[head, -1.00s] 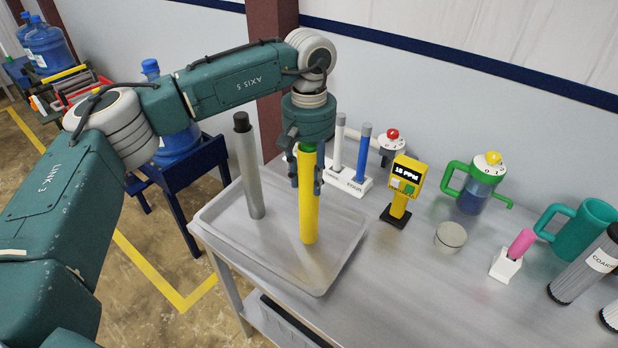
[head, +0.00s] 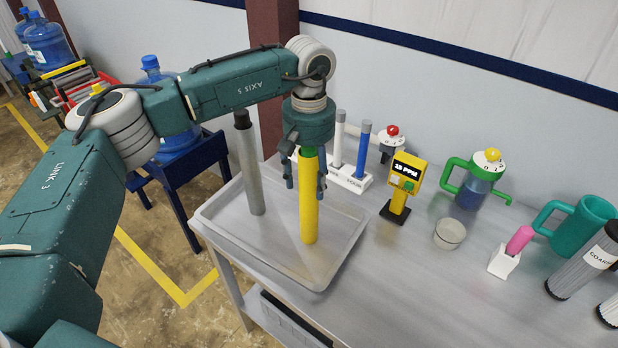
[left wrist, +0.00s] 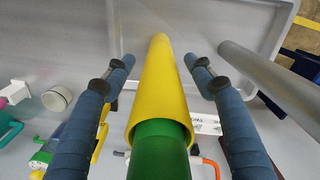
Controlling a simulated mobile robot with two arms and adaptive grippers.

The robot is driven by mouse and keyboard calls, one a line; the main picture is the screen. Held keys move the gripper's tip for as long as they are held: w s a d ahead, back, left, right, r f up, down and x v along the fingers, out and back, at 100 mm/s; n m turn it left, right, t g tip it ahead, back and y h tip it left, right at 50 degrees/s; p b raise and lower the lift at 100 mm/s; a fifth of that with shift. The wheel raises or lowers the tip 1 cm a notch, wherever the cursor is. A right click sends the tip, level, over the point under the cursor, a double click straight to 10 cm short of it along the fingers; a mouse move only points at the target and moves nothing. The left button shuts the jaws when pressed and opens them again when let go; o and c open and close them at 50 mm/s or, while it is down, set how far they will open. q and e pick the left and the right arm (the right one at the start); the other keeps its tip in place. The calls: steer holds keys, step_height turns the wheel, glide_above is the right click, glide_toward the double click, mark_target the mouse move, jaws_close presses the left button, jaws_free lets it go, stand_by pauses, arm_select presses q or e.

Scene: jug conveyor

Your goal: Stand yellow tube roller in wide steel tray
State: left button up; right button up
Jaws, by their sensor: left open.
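The yellow tube roller (head: 308,205) stands upright in the wide steel tray (head: 333,270), its lower end on the tray floor. My left gripper (head: 306,188) is open around the upper part of the tube, with a finger on each side and gaps between. In the left wrist view the yellow tube (left wrist: 160,85) runs between the two open fingers (left wrist: 160,75), and its green end (left wrist: 160,150) is nearest the camera. A grey tube with a black top (head: 248,165) also stands in the tray, to the left. My right gripper is not in view.
A white rack (head: 348,180) with white and blue tubes stands behind the tray. The bench front right of the tray is clear.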

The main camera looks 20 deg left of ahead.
arm_select(q)
step_height(320, 180, up, 11)
steer(key=b, duration=0.3)
steer(key=shift+f, duration=0.1)
steer(key=shift+r, duration=0.5)
